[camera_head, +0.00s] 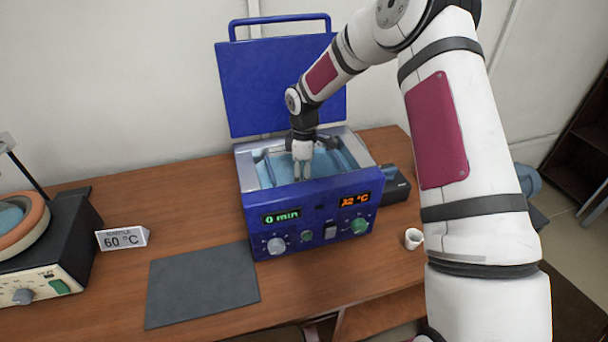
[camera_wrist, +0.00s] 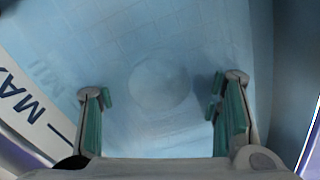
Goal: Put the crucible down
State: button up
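A small white cup-shaped crucible (camera_head: 413,238) stands on the wooden table to the right of the blue bath in the head view, apart from my gripper. My gripper (camera_head: 302,170) points down into the open blue bath (camera_head: 310,200), among its pale blue water. In the wrist view my gripper (camera_wrist: 163,90) has its two green-padded fingers wide apart. A faint pale round shape (camera_wrist: 160,84) shows between and beyond them on the tiled-looking blue bottom. I cannot tell whether it is an object or part of the bath. I see nothing held by the fingers.
The bath's blue lid (camera_head: 280,80) stands raised behind it. A dark grey mat (camera_head: 203,285) lies bare at the front left. A heating mantle (camera_head: 40,255) and a "60 °C" sign (camera_head: 123,239) are at the left. A dark box (camera_head: 395,183) sits right of the bath.

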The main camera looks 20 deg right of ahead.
jog(key=shift+r, duration=0.1)
jog(key=s+r+m+t+h+b, duration=0.15)
jog(key=s+r, duration=0.25)
jog(key=r, duration=0.7)
jog(key=s+r+m, duration=0.2)
jog(key=s+r, duration=0.2)
jog(key=r, duration=0.7)
jog(key=s+r+m+t, duration=0.1)
jog(key=s+r+m, duration=0.1)
jog(key=s, duration=0.7)
jog(key=s+r+m+t+y, duration=0.1)
jog(key=s+m, duration=0.3)
jog(key=s, duration=0.5)
jog(key=s+r+m+t, duration=0.1)
jog(key=s+r+m, duration=0.2)
jog(key=s, duration=0.5)
jog(key=shift+s+r+m+t, duration=0.25)
jog(key=shift+s+m+t, duration=0.15)
jog(key=shift+m, duration=0.15)
jog(key=shift+d+y, duration=0.1)
jog(key=shift+y, duration=0.15)
